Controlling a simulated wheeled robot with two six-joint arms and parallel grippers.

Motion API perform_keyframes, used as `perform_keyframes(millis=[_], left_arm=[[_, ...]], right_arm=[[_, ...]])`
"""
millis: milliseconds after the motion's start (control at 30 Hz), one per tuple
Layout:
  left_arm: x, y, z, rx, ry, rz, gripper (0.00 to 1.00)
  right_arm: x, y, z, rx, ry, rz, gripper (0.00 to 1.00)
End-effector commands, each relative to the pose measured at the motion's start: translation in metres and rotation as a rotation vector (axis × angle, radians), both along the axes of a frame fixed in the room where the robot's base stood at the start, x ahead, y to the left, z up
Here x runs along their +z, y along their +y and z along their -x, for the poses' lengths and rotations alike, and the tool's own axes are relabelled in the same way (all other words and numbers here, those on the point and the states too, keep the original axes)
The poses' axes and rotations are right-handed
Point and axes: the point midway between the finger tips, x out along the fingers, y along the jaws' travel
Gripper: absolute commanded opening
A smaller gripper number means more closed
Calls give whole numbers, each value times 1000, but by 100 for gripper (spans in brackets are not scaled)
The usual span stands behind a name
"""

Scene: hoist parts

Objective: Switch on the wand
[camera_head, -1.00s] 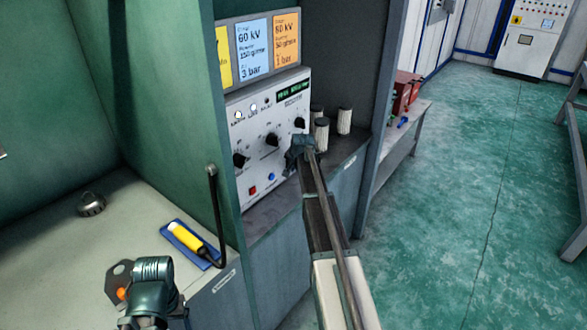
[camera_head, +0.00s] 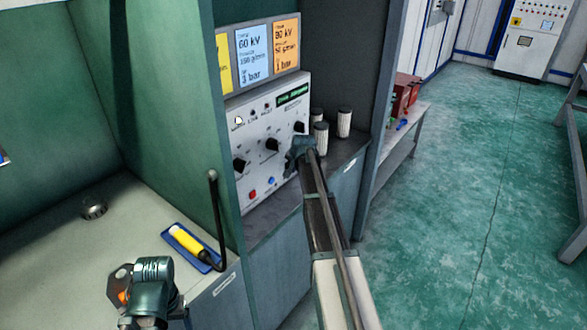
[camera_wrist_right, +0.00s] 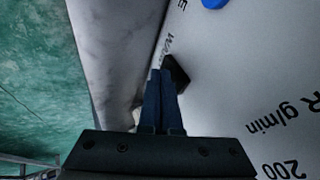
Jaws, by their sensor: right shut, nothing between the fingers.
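The white control panel (camera_head: 262,150) has black knobs, a green display (camera_head: 292,94), a red button (camera_head: 253,194) and a blue button (camera_head: 270,181). My right gripper (camera_head: 293,158) is in front of the panel's right side. In the right wrist view its fingers (camera_wrist_right: 162,76) are shut and empty, beside a dark square part (camera_wrist_right: 176,73) by a label beginning "WA". Whether they touch it cannot be told. A yellow-handled tool (camera_head: 186,241), possibly the wand, lies on a blue tray (camera_head: 172,229). My left arm's end is at lower left; its fingers are unclear.
Several white ribbed cylinders (camera_head: 344,122) stand on the shelf right of the panel. A black rod (camera_head: 216,215) rises by the blue tray. A round metal part (camera_head: 93,207) sits on the left worktop. A red box (camera_head: 405,93) stands on a bench.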

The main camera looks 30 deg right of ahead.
Motion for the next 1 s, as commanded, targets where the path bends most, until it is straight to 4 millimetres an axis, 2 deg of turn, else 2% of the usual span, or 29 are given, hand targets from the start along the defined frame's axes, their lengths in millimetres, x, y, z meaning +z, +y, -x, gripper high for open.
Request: perform_keyframes(millis=[233, 400, 700, 1000], left_arm=[[3, 0, 0, 0, 0, 0, 79], [36, 0, 0, 0, 0, 0, 79], [77, 0, 0, 0, 0, 0, 79], [83, 0, 0, 0, 0, 0, 79]], right_arm=[[3, 0, 28, 3, 2, 1, 0], [35, 4, 45, 3, 2, 1, 0], [76, 11, 77, 2, 4, 1, 0], [82, 13, 84, 3, 4, 2, 0]])
